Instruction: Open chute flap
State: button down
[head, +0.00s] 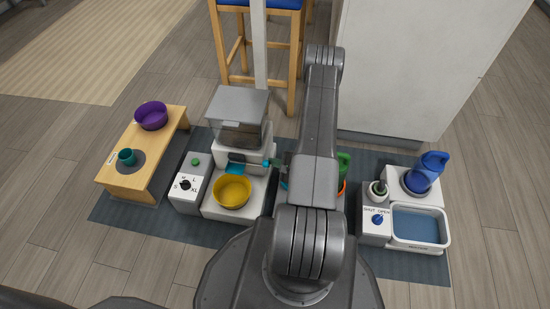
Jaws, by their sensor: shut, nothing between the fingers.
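The feeder (238,135) stands left of centre, a white body with a grey lid and a dark clear hopper. On its front is a teal chute flap (238,158), with a teal piece reaching right from it. A yellow bowl (232,191) sits on the feeder's base below the chute. My gripper (276,161) shows only as a small dark part at the right end of the teal piece, mostly hidden by my arm. It is shut and holds nothing. I cannot tell whether it touches the teal piece. How far the flap is open is too small to tell.
A dial box (188,184) stands left of the feeder. A wooden bench (142,150) holds purple and teal bowls. Right of my arm are a green item (343,164), a shut/open dial box (375,222), a blue jug (428,168) and a white tray (420,246).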

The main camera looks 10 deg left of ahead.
jog(key=shift+s+d+f+b, duration=0.1)
jog(key=shift+s+f+b, duration=0.2)
jog(key=shift+s, duration=0.4)
jog(key=shift+s+f+b, duration=0.1)
jog(key=shift+s+f, duration=0.3)
jog(key=shift+s, duration=0.3)
